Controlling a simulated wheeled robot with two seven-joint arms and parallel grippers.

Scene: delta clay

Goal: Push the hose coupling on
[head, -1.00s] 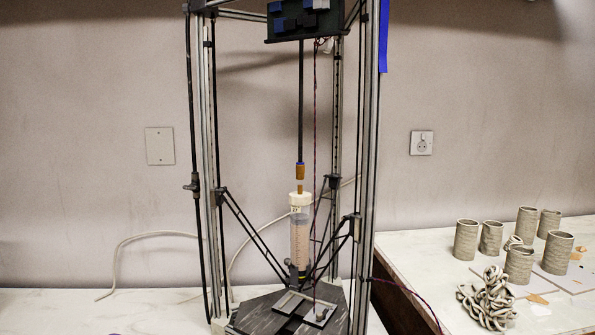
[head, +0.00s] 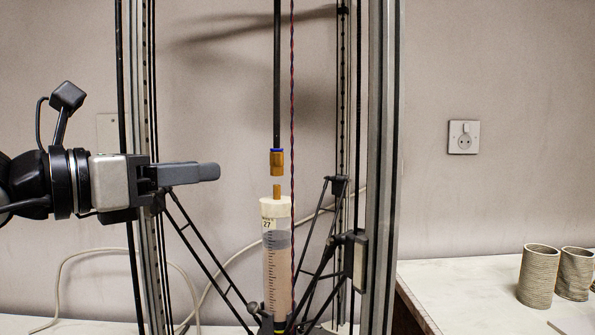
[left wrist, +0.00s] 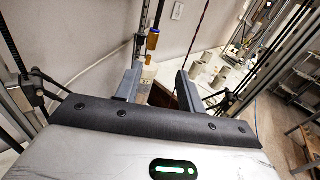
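A black hose (head: 277,75) hangs straight down and ends in a brass hose coupling (head: 277,160) with a blue ring on top. Below it, a brass fitting (head: 277,191) stands up from the white cap (head: 276,207) of an upright clay-filled syringe (head: 277,262). A small gap separates coupling and fitting. My left gripper (head: 214,172) reaches in from the left at about coupling height, apart from it. In the left wrist view its two fingers (left wrist: 160,74) are spread and empty, with the coupling (left wrist: 153,38) beyond them. My right gripper is not in view.
Printer uprights (head: 382,170) stand right of the syringe. Thin black rods (head: 205,255) slope around it, and a twisted red-blue wire (head: 292,120) hangs close to the hose. Clay cups (head: 538,276) stand on the right table.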

